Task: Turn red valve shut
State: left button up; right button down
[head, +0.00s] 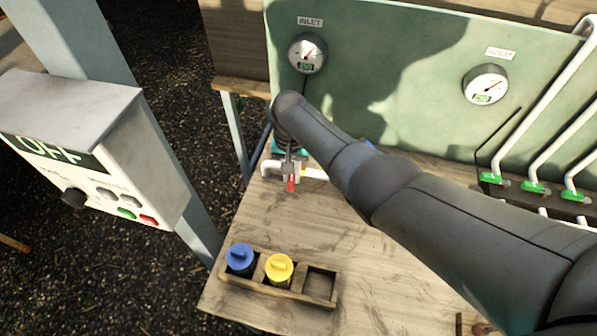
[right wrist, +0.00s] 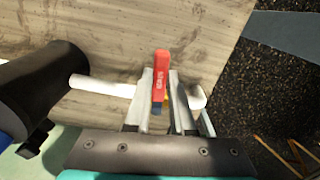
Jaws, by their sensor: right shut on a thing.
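The red valve handle (head: 291,184) shows at the end of my right gripper (head: 289,171) in the head view, above the back left part of the wooden table. In the right wrist view the red handle (right wrist: 161,70) sits between the two fingers of my right gripper (right wrist: 160,90), which is shut on it. The handle's outer end sticks out past the fingertips. A white pipe (right wrist: 103,87) runs crosswise at the valve. The valve body is mostly hidden by the gripper. My left gripper is not in view.
A wooden rack (head: 318,296) holds a blue-capped item (head: 240,257) and a yellow-capped item (head: 279,267); its right slot is empty. The inlet gauge (head: 307,53) and outlet gauge (head: 485,84) are on the green panel (head: 400,60). A control box (head: 80,130) reads OFF. Green-handled valves (head: 534,187) stand right.

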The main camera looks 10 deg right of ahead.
jog(key=shift+w+a+m, duration=0.2)
jog(key=shift+a+m, duration=0.25)
jog(key=shift+m, duration=0.35)
jog(key=shift+r, duration=0.1)
jog(key=c, duration=0.8)
grip_release()
jog(key=shift+o, duration=0.2)
notch_tip(320, 180, up, 15)
jog(key=p, duration=0.4)
